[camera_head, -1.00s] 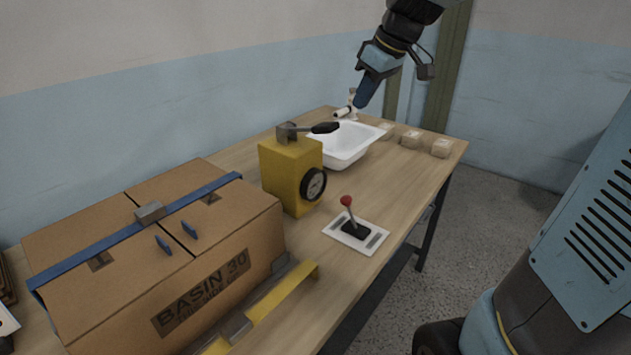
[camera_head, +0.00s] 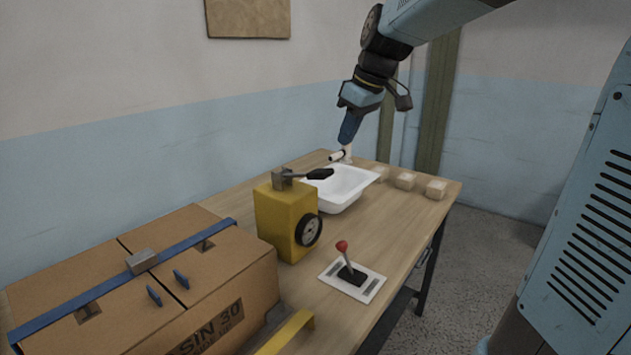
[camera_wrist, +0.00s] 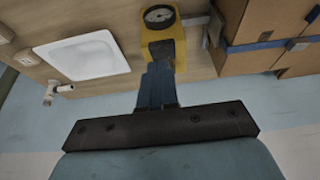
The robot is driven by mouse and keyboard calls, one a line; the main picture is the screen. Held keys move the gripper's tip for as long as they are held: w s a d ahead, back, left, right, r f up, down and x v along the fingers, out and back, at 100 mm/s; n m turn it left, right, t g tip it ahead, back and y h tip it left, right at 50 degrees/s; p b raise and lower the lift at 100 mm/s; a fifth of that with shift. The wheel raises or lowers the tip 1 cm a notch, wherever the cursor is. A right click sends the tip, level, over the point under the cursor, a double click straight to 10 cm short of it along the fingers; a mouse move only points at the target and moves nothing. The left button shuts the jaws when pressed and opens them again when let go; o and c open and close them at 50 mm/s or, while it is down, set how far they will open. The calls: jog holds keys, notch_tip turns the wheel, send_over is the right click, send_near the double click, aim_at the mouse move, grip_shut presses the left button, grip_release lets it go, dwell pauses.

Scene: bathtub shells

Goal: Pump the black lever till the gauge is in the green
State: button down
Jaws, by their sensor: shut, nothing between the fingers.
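The yellow pump box (camera_head: 277,222) stands on the table. On its top a grey pivot block carries the black lever (camera_head: 319,174), which points right and lies about level. The round gauge (camera_head: 310,231) is on the box's right-facing side; its needle and any green zone are too small to read. It also shows in the wrist view (camera_wrist: 158,16). My gripper (camera_head: 346,145) is shut and empty, pointing down; in the head view it appears beyond the basin, above the lever. In the wrist view its blue fingers (camera_wrist: 158,72) overlap the pump's near edge and partly hide the lever area.
A white basin (camera_head: 352,203) sits behind the pump, with a white tap (camera_head: 338,156) at its far end. A strapped cardboard box (camera_head: 232,272) is at left. A red-knobbed stick (camera_head: 343,248) on a white plate stands in front. Several tan blocks (camera_head: 405,181) line the right edge.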

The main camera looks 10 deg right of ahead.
jog(key=w+a+r+g+h, duration=0.1)
jog(key=w+a+r, duration=0.3)
jog(key=a+r, duration=0.1)
jog(key=shift+w+r+h, duration=0.15)
jog(key=shift+r+h, duration=0.15)
jog(key=shift+r, duration=0.55)
jog(key=shift+f, duration=0.15)
send_over(319, 170)
jog(key=f, duration=1.2)
jog(key=shift+s+a, duration=0.1)
jog(key=shift+s, duration=0.1)
jog(key=shift+s+f, duration=0.1)
jog(key=shift+f, duration=0.65)
jog(key=shift+d, duration=0.25)
